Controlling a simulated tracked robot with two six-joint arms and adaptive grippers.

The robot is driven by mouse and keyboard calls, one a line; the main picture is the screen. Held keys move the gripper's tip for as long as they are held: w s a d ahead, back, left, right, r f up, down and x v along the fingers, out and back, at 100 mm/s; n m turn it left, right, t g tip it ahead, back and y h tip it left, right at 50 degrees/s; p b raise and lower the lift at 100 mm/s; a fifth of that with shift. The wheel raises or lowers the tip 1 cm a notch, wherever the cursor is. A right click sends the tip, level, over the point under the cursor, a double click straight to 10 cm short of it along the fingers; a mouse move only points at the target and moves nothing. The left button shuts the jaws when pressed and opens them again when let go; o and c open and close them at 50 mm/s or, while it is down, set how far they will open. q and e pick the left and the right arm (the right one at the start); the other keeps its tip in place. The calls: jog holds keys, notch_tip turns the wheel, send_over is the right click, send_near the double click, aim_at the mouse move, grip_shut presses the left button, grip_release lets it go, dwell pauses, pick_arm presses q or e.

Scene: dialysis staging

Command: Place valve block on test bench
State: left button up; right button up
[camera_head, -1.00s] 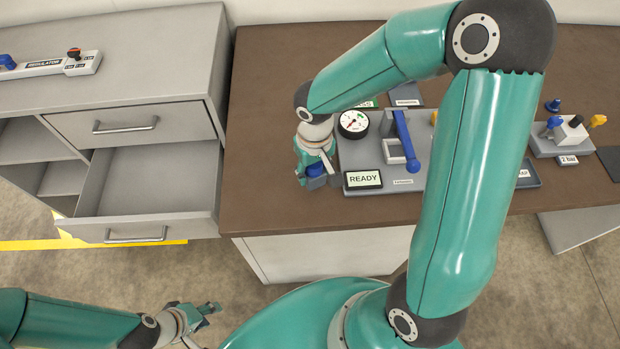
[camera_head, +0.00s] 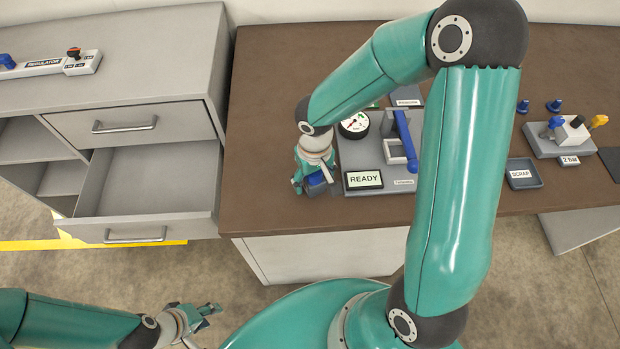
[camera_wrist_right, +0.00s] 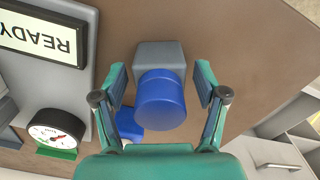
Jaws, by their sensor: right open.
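A grey block with a round blue knob, apparently the valve block (camera_wrist_right: 160,54), stands on the brown table in the right wrist view. Its blue side shows in the head view (camera_head: 317,181), mostly hidden by my right gripper. My right gripper (camera_wrist_right: 161,82) is open, one finger on each side of the block, with gaps visible. It also shows in the head view (camera_head: 318,184), just left of the grey test board (camera_head: 372,157), which carries a gauge, a READY display and a blue lever. My left gripper (camera_head: 208,325) is low at the left, its fingers apart, empty over the floor.
A SCRAP tray (camera_head: 523,174) and a grey valve unit (camera_head: 560,141) stand at the right of the table. A cabinet at the left has an open, empty drawer (camera_head: 150,183). My right arm covers the board's right part. The table left of my right gripper is clear.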

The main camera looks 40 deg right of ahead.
notch_tip(320, 180, up, 12)
jog(key=shift+r+p, duration=0.1)
jog(key=shift+p, duration=0.25)
dwell(0.5)
